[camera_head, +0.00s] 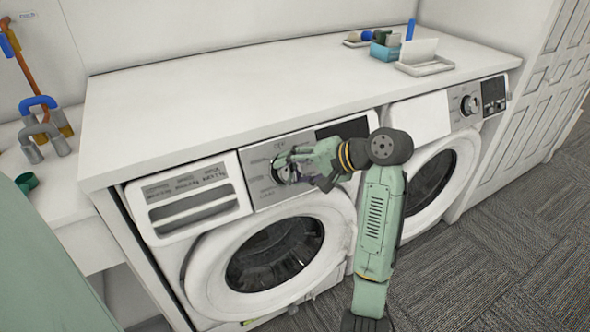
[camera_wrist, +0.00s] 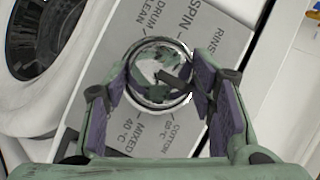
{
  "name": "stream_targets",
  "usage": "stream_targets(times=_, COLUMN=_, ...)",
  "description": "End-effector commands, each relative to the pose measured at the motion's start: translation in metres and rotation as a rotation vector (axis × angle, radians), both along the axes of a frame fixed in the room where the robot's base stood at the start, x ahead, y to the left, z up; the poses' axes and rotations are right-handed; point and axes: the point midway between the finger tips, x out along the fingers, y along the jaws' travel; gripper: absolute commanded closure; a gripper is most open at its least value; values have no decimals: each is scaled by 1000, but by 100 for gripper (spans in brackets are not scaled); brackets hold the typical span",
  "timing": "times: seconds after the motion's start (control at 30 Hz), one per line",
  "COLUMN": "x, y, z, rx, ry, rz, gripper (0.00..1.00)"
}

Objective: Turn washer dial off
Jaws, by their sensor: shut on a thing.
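The washer dial (camera_wrist: 158,72) is a round chrome knob on a grey control panel (camera_wrist: 218,40) printed with words such as SPIN, RINSE, COTTON and MIXED. In the head view the dial (camera_head: 281,171) sits on the front of the left washer (camera_head: 207,265), partly hidden by my gripper. My gripper (camera_wrist: 160,85) is shut on the dial, with one purple-padded finger on each side of it. In the head view my gripper (camera_head: 290,163) reaches the panel from the right. The dial's exact setting cannot be told.
A white countertop (camera_head: 230,95) runs just above the washers. A second washer (camera_head: 440,165) with its own dial (camera_head: 469,105) stands to the right. A blue box (camera_head: 384,50) and a white tray (camera_head: 425,66) sit at the counter's far end. Carpeted floor (camera_head: 500,250) lies open at right.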

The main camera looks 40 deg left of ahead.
Motion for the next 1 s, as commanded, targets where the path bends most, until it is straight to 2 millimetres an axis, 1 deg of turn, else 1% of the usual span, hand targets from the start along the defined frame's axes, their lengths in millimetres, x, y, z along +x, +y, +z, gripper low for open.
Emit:
stream_targets(times=0.43, x=-1, y=0, z=-1, rx=-6, ry=-8, rz=8, gripper=77)
stream_targets(times=0.47, x=-1, y=0, z=-1, rx=-6, ry=-8, rz=8, gripper=49)
stream_targets(times=0.77, x=0, y=0, z=-1, rx=-5, ry=-8, rz=6, gripper=30)
stream_targets(times=1.0, x=0, y=0, z=0, rx=-4, ry=-8, rz=5, gripper=30)
